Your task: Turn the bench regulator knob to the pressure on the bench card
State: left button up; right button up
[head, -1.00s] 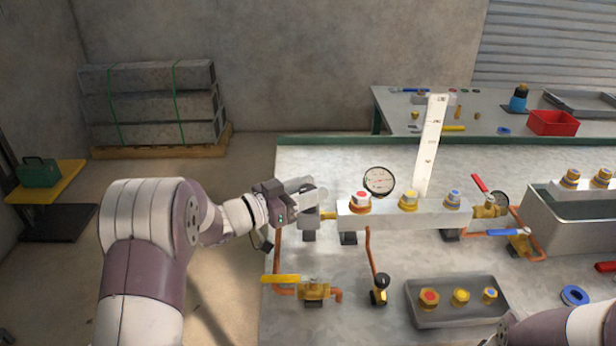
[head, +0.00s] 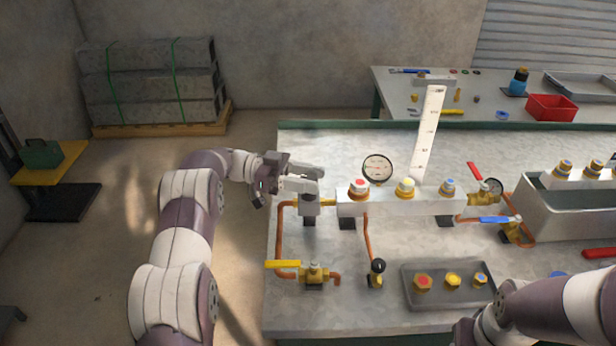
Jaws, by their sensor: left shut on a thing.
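My left gripper (head: 303,180) is shut at the grey-white regulator body (head: 309,206), at the left end of the manifold block (head: 385,209). The fingers cover the regulator knob, so its pointer and setting are hidden. A round white dial gauge (head: 378,168) stands behind the manifold; its reading is too small to tell. A tall white strip (head: 428,135) with small dark marks stands behind the block; its marks are unreadable, and I cannot tell whether it is the bench card. My right arm enters at the lower right, with its gripper out of sight.
A yellow-handled valve (head: 313,273) and a black-knobbed fitting (head: 376,272) sit in front of the manifold. A grey tray (head: 447,301) holds capped brass fittings. A grey tank (head: 570,208) stands right. Bare floor lies left of the bench.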

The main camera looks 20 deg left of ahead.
pick_arm(q)
jog(key=shift+r+m+g, duration=0.15)
jog(key=shift+m+g, duration=0.45)
jog(key=shift+g, duration=0.1)
jog(key=o, duration=0.9)
jog(key=shift+o, duration=0.2)
jog(key=shift+d, duration=0.15)
pick_arm(e)
jog(key=shift+d, duration=0.1)
